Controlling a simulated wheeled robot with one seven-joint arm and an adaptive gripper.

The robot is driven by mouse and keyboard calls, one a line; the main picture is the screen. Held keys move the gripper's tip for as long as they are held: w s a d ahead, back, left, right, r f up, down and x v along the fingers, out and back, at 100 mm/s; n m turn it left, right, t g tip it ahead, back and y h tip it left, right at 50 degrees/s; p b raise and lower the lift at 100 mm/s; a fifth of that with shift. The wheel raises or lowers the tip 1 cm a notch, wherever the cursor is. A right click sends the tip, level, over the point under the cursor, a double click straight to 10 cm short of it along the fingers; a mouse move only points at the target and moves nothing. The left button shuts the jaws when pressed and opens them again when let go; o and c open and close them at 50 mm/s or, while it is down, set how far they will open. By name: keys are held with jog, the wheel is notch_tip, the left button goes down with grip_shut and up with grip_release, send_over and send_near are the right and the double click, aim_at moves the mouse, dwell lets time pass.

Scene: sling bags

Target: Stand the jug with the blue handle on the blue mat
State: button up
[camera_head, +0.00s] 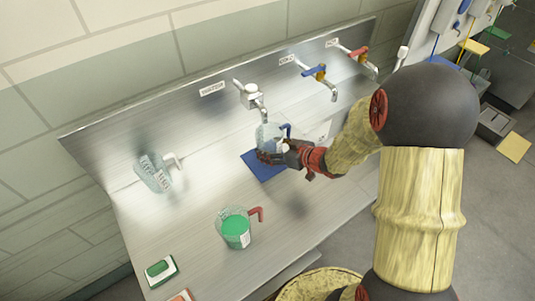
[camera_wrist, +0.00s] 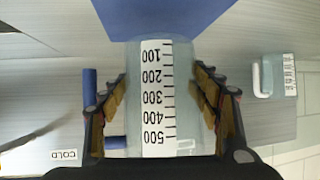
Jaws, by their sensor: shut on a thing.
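The jug with the blue handle (camera_head: 267,132) is clear, and its white scale strip (camera_wrist: 157,100) fills the middle of the wrist view. My gripper (camera_head: 279,152) is shut on this jug, with a finger on each side of its wall in the wrist view (camera_wrist: 160,85). The blue handle (camera_wrist: 89,90) shows at the left there. The blue mat (camera_head: 262,168) lies flat on the steel counter, just below and in front of the jug in the head view. The mat also shows beyond the jug's base in the wrist view (camera_wrist: 160,14). I cannot tell whether the base touches it.
A white tap (camera_head: 253,97) is just above the jug, with blue (camera_head: 316,73) and red-handled taps (camera_head: 357,54) to its right. A white-handled jug (camera_head: 154,175) stands left. A red-handled jug with green liquid (camera_head: 236,230) stands in front. A green-topped block (camera_head: 160,270) lies front left.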

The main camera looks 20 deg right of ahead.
jog(key=shift+w+a, duration=0.4)
jog(key=shift+w, duration=0.3)
jog(key=shift+f+b, duration=0.9)
jog(key=shift+f, duration=0.85)
jog(key=shift+f, duration=0.1)
jog(key=o, duration=1.1)
jog(key=shift+o, duration=0.6)
